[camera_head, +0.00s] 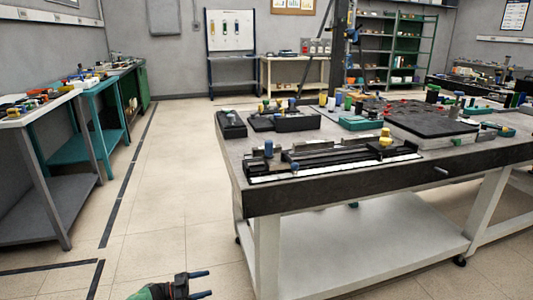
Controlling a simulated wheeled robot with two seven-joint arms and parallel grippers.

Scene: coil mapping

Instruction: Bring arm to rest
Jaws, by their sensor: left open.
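My left gripper (201,284) shows at the bottom edge of the head view, left of the table's near legs. Its two dark fingers point right and stand apart, with nothing between them. The gripper is over the bare floor, lower than the tabletop and clear of the table. A green and black part of my arm shows just left of it, and the rest of the arm is cut off by the frame. My right gripper is not in view.
A wheeled workbench (360,186) fills the right, with a black rail fixture (330,158), dark trays and coloured parts on top. Side tables (40,115) line the left wall. Shelves (400,45) stand at the back. The tiled floor (180,190) between is clear.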

